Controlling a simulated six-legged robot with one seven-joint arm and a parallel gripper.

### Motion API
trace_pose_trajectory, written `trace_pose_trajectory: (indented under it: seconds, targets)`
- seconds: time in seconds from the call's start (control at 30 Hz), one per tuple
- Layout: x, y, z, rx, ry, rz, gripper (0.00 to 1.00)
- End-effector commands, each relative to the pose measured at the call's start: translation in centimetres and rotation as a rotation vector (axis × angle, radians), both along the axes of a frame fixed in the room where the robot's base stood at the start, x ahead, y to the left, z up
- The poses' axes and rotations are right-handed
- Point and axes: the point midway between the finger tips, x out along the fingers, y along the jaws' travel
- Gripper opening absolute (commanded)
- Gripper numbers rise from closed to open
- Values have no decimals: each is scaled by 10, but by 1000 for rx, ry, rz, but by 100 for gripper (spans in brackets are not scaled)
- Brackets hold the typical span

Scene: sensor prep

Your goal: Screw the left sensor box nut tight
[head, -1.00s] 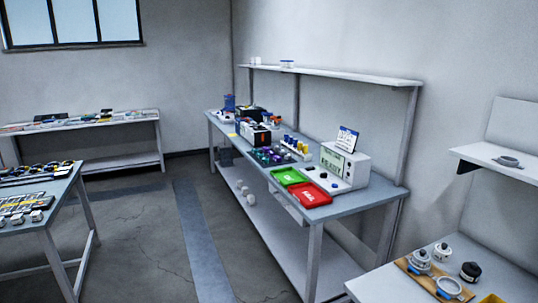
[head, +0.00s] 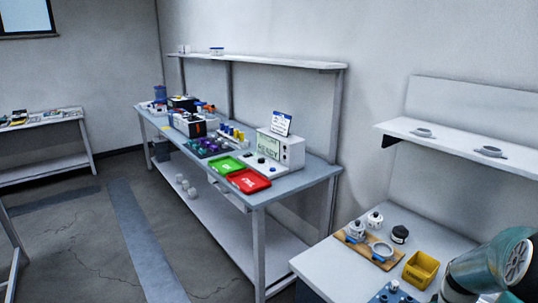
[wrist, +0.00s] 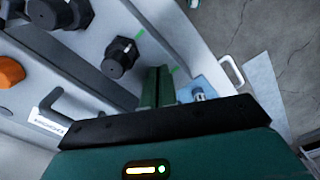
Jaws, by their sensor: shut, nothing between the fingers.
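In the wrist view, my gripper (wrist: 157,86) shows as green fingers held together, with nothing between them. A black knob-like part (wrist: 120,58) on a pale surface lies to the left of the fingertips, apart from them. A second dark round part (wrist: 52,12) is at the top left. A light blue piece with a small pale metal fitting (wrist: 198,94) is just right of the fingers. I cannot tell which of these, if any, is the left sensor box nut. In the head view, my gripper is not visible; my arm covers the bench's right corner.
A wall shelf (head: 455,147) hangs above. A longer bench holds a green tray (head: 226,165) and red tray (head: 249,181). Floor at left is clear.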

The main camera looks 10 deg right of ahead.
Motion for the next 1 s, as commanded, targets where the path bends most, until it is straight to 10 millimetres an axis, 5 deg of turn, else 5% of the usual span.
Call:
trace_pose_trajectory:
  seconds: [0.27,0.7,1.0]
  targets:
    - [-6,1,4,-2,1,0,0]
    - [-6,1,51,-2,2,-1,0]
    - [-7,2,60,0,3,-1,0]
